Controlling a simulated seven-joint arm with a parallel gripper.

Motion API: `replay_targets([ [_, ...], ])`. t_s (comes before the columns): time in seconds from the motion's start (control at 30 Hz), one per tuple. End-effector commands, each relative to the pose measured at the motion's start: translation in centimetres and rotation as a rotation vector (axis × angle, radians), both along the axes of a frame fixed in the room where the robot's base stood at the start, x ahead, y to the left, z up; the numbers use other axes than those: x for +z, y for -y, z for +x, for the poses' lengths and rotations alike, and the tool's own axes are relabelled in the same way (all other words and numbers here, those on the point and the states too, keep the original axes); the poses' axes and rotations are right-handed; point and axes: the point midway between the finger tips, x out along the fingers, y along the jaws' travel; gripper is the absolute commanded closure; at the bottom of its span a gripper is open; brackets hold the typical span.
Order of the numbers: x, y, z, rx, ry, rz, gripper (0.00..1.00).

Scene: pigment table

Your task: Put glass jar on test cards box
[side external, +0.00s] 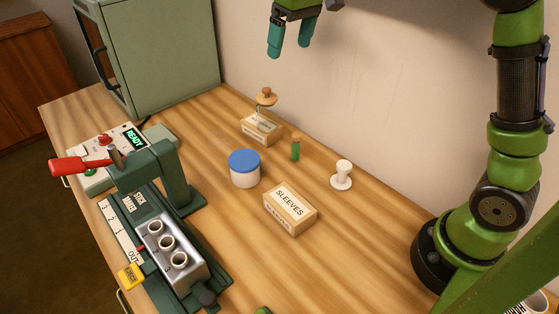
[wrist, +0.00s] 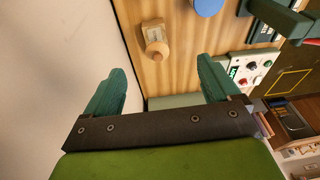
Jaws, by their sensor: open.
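A clear glass jar with a round wooden knobbed lid (side external: 266,97) shows at the back of the table in the side view; its body is hard to make out. It appears on or just behind a small pale box (side external: 259,134), likely the test cards box, whose label I cannot read. I cannot tell whether they touch. In the wrist view the wooden lid (wrist: 157,49) overlaps one end of the box (wrist: 152,28). My gripper (side external: 289,50) is open and empty, high above the table's back edge. In the wrist view its fingers (wrist: 160,66) are spread, with the lid between and beyond them.
A blue-lidded white tub (side external: 244,172), a SLEEVES box (side external: 289,210), a corked green vial (side external: 295,150) and a white spool-shaped piece (side external: 342,175) stand nearby. A green press (side external: 170,170) and a cabinet (side external: 150,55) are left. The wall runs close behind.

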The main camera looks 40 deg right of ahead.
Motion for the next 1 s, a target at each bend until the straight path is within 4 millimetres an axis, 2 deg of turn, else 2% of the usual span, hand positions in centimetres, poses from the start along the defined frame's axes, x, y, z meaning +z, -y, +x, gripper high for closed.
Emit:
replay_targets([
  [0.03,1.0,-0.1,-2.1,-0.023,0.034,0.017,0.11],
  [0.2,1.9,-0.6,-8.2,-0.111,0.136,0.078,0.11],
  [0.37,1.0,-1.1,-14.1,-0.204,0.232,0.147,0.11],
  [0.5,-1.0,-1.4,-18.5,-0.287,0.307,0.208,0.11],
  [0.6,-2.6,-1.6,-20.8,-0.337,0.35,0.244,0.11],
  [0.7,-3.8,-1.6,-22.2,-0.373,0.376,0.27,0.11],
  [1.0,-4.8,-1.7,-23.0,-0.397,0.392,0.287,0.11],
])
